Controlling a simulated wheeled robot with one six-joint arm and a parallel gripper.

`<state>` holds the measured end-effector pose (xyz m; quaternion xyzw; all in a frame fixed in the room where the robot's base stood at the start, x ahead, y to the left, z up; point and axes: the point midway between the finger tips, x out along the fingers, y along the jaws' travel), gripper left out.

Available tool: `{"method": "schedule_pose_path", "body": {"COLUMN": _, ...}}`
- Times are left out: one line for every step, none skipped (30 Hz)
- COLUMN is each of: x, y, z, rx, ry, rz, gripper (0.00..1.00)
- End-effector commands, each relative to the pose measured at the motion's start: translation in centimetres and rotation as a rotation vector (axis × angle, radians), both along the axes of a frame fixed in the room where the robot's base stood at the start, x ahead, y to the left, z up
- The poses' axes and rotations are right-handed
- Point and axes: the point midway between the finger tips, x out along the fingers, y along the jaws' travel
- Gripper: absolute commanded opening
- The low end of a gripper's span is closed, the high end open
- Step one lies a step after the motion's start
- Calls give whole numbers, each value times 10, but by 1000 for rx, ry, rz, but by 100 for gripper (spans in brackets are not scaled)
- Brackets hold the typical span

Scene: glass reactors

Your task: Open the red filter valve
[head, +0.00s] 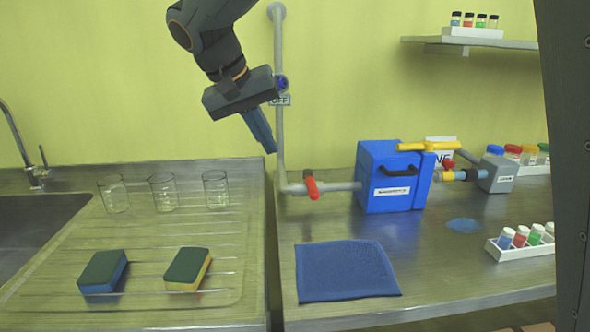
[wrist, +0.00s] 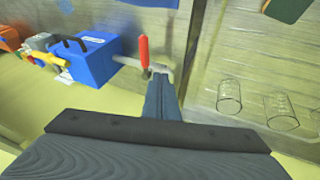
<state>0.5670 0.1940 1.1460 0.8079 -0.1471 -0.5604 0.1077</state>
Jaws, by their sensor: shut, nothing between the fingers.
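A red valve handle (head: 312,187) sits on a grey pipe (head: 340,187) that runs into the left side of a blue box (head: 378,190). The handle lies across the pipe. My gripper (head: 272,148) is shut and empty, above and left of the handle, apart from it in the head view. In the wrist view, the closed fingers (wrist: 160,92) point toward the red handle (wrist: 143,52), which shows just past their tips. The fingers hide part of the pipe there.
A vertical grey pipe (head: 280,140) with a partly covered OFF label stands behind my gripper. Glass beakers (head: 215,190) stand left on a drainboard with two sponges (head: 188,268). A blue cloth (head: 345,270) lies in front of the valve. Yellow piping (head: 428,146) tops the blue box.

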Motion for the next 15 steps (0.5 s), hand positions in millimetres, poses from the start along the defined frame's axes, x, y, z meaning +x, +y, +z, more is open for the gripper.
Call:
{"method": "schedule_pose_path", "body": {"x": 1, "y": -1, "z": -3, "rx": -2, "ry": 2, "rz": -1, "gripper": 0}}
{"method": "schedule_pose_path", "body": {"x": 1, "y": -2, "z": -5, "rx": -2, "ry": 2, "rz": -1, "gripper": 0}}
{"method": "schedule_pose_path", "body": {"x": 3, "y": -4, "z": -8, "rx": -2, "ry": 3, "rz": -2, "gripper": 0}}
{"method": "schedule_pose_path", "body": {"x": 4, "y": -6, "z": -11, "rx": -1, "ry": 1, "rz": -2, "gripper": 0}}
{"method": "schedule_pose_path", "body": {"x": 5, "y": -8, "z": -15, "rx": -2, "ry": 2, "rz": -3, "gripper": 0}}
{"method": "schedule_pose_path", "body": {"x": 7, "y": -11, "z": -20, "rx": -2, "ry": 3, "rz": -4, "gripper": 0}}
{"method": "schedule_pose_path", "body": {"x": 9, "y": -13, "z": -25, "rx": -3, "ry": 3, "rz": -4, "gripper": 0}}
{"method": "schedule_pose_path", "body": {"x": 11, "y": -15, "z": -31, "rx": -4, "ry": 4, "rz": -4, "gripper": 0}}
{"method": "schedule_pose_path", "body": {"x": 14, "y": -18, "z": -37, "rx": -3, "ry": 3, "rz": -4, "gripper": 0}}
{"method": "schedule_pose_path", "body": {"x": 16, "y": -20, "z": -42, "rx": -3, "ry": 4, "rz": -4, "gripper": 0}}
{"method": "schedule_pose_path", "body": {"x": 18, "y": -23, "z": -48, "rx": -3, "ry": 4, "rz": -5, "gripper": 0}}
{"method": "schedule_pose_path", "body": {"x": 20, "y": -26, "z": -55, "rx": -3, "ry": 6, "rz": -6, "gripper": 0}}
{"method": "schedule_pose_path", "body": {"x": 22, "y": -28, "z": -60, "rx": -2, "ry": 4, "rz": -6, "gripper": 0}}
{"method": "schedule_pose_path", "body": {"x": 24, "y": -31, "z": -65, "rx": -3, "ry": 4, "rz": -7, "gripper": 0}}
{"method": "schedule_pose_path", "body": {"x": 27, "y": -34, "z": -72, "rx": -3, "ry": 3, "rz": -7, "gripper": 0}}
